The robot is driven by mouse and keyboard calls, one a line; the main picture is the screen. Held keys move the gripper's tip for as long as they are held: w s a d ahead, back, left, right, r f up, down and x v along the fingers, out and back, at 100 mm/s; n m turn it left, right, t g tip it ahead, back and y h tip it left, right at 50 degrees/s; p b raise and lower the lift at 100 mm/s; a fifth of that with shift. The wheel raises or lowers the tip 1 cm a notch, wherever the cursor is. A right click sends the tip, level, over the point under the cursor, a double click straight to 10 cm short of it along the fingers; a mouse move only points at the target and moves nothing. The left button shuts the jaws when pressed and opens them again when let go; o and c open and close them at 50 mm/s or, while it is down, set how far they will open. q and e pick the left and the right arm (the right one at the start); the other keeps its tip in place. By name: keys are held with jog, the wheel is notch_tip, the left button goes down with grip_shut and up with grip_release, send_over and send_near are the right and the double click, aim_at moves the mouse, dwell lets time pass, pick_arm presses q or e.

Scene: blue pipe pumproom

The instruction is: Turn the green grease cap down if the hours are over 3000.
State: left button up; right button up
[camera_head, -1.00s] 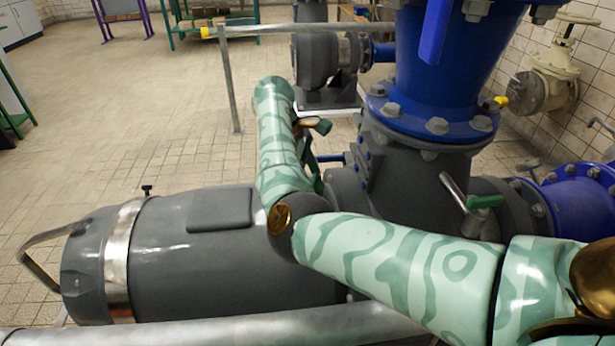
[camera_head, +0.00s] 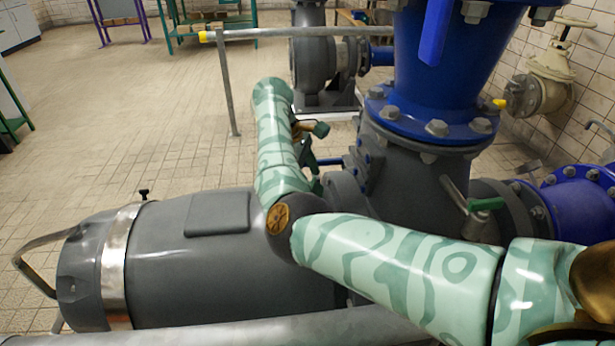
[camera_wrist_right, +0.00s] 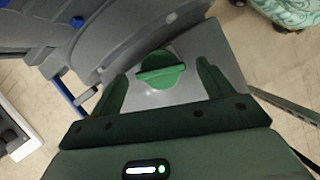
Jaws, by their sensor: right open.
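The green grease cap (camera_wrist_right: 160,72) shows in the right wrist view as a round cap with a raised bar across it. It sits on a grey plate beside the dark pump housing. In the head view my right gripper (camera_head: 312,132) is partly hidden behind my right forearm, and the cap is hidden there. No hours reading can be seen. My left gripper is not in view.
A large grey motor (camera_head: 190,250) lies below my right arm. The blue pipe and grey pump body (camera_head: 410,190) stand close to its right. A metal rail (camera_head: 225,85) stands behind. A green-gripped lever (camera_head: 485,204) is at right. The tiled floor at left is open.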

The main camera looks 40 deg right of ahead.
jog(key=shift+w+r, duration=0.15)
jog(key=shift+r, duration=0.25)
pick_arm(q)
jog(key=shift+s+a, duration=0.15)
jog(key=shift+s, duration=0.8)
pick_arm(e)
jog(key=v, duration=1.5)
jog(key=shift+w, duration=0.2)
jog(key=shift+a+r, duration=0.1)
jog(key=shift+r, duration=0.05)
